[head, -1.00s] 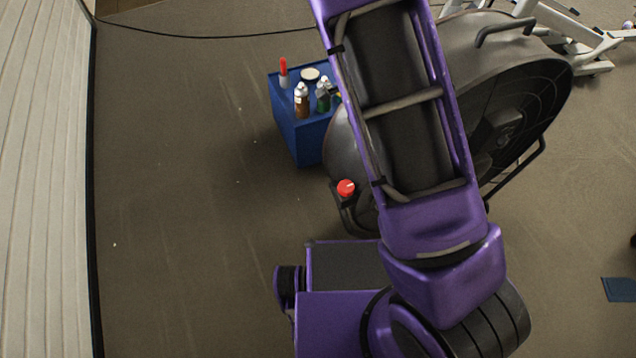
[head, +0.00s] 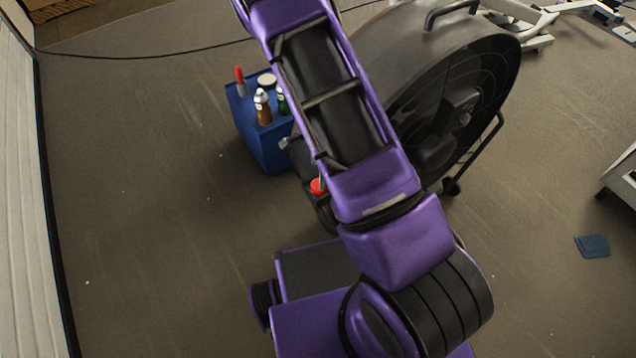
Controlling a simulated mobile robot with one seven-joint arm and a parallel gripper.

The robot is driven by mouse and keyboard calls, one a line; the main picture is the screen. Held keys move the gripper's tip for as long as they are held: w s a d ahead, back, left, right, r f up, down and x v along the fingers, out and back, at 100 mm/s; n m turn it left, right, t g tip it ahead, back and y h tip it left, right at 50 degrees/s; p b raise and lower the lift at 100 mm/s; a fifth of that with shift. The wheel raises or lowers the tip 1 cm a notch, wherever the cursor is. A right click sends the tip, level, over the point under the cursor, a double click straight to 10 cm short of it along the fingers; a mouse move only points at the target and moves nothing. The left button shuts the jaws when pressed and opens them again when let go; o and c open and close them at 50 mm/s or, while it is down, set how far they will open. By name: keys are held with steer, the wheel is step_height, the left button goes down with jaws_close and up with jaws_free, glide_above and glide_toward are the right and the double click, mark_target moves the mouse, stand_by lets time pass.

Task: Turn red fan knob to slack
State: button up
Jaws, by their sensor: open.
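The red fan knob (head: 317,186) sits low on the left side of the large grey drum fan (head: 385,60), in the head view. The purple arm covers part of the fan and crosses close beside the knob. My gripper (head: 302,163) is mostly hidden behind the arm. A small grey piece that looks like one of its fingers shows left of the arm, above the knob and close to the blue box. The gripper is open. Whether it touches the knob cannot be seen, and the knob's pointer mark is not readable.
A blue box (head: 262,148) with bottles and a red-capped marker on top stands left of the fan. A black cable (head: 150,57) runs across the floor behind. White equipment (head: 515,35) stands at the back right. The floor at left is clear. A blue dustpan-like piece (head: 592,246) lies at right.

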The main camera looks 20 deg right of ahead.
step_height(320, 180, down, 6)
steer(key=shift+f+b, duration=0.1)
steer(key=shift+b, duration=0.3)
steer(key=shift+c, duration=0.3)
steer(key=c, duration=1.3)
steer(key=n+b, duration=0.1)
steer(key=n, duration=0.1)
steer(key=shift+f+n+b, duration=0.1)
steer(key=shift+n+b, duration=0.25)
steer(key=shift+n, duration=0.05)
steer(key=shift+s+n+b, duration=0.1)
steer(key=shift+n+b, duration=0.8)
steer(key=shift+n, duration=1.3)
steer(key=o, duration=1.4)
steer(key=shift+c, duration=0.2)
